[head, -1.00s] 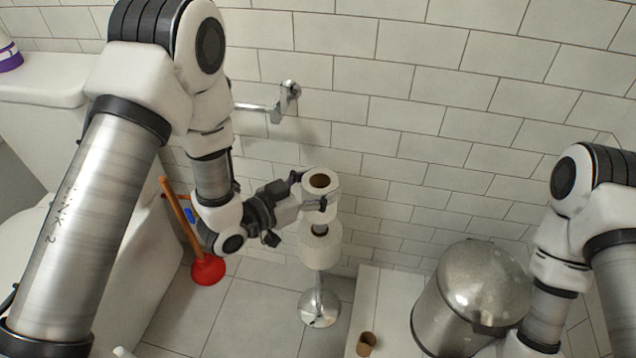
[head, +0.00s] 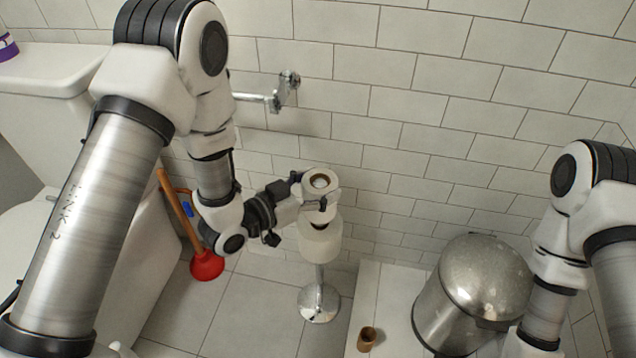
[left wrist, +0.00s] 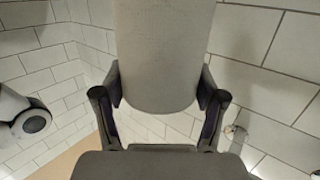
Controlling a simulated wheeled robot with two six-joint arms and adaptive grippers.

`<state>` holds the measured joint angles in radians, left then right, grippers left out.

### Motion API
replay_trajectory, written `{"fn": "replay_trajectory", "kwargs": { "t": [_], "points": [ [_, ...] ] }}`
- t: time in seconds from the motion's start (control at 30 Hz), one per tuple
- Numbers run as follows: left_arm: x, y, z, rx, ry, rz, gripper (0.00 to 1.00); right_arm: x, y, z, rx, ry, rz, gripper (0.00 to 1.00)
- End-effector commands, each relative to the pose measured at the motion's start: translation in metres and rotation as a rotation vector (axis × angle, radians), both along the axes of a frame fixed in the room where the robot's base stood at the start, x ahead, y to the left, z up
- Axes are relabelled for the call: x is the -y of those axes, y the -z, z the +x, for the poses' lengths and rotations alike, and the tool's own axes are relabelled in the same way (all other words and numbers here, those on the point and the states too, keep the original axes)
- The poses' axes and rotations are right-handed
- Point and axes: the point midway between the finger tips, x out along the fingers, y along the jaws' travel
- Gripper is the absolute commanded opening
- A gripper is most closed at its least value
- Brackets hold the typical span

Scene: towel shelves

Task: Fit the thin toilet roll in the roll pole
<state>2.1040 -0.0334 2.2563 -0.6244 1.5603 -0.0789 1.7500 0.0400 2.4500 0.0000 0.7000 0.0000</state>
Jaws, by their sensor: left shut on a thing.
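The thin toilet roll (head: 311,207) is held upright in the head view, between the fingers of my left gripper (head: 309,193). A shiny pole tip shows inside its core, so the roll is around the top of the roll pole (head: 319,277). Another white roll (head: 319,245) sits lower on the pole, just below the held one; whether they touch is unclear. In the left wrist view, the held roll (left wrist: 160,55) fills the middle between both fingers of my left gripper (left wrist: 160,88). My right arm shows at the right, but its gripper is out of sight.
A metal bin (head: 466,300) stands right of the pole, with a small brown cardboard tube (head: 367,339) to its left. A red plunger (head: 207,265) stands left of the pole, beside the toilet. A metal wall holder (head: 286,88) juts out above.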

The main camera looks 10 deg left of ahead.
Motion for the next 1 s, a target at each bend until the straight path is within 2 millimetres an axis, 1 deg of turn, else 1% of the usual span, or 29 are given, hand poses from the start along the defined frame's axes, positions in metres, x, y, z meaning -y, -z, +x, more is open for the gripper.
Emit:
{"fn": "replay_trajectory", "kwargs": {
  "t": [1.0],
  "points": [
    [0.000,0.026,0.000,0.001,0.000,0.000,0.33,0.000,0.018,0.000,0.000,0.000,0.000,0.40]
  ]
}}
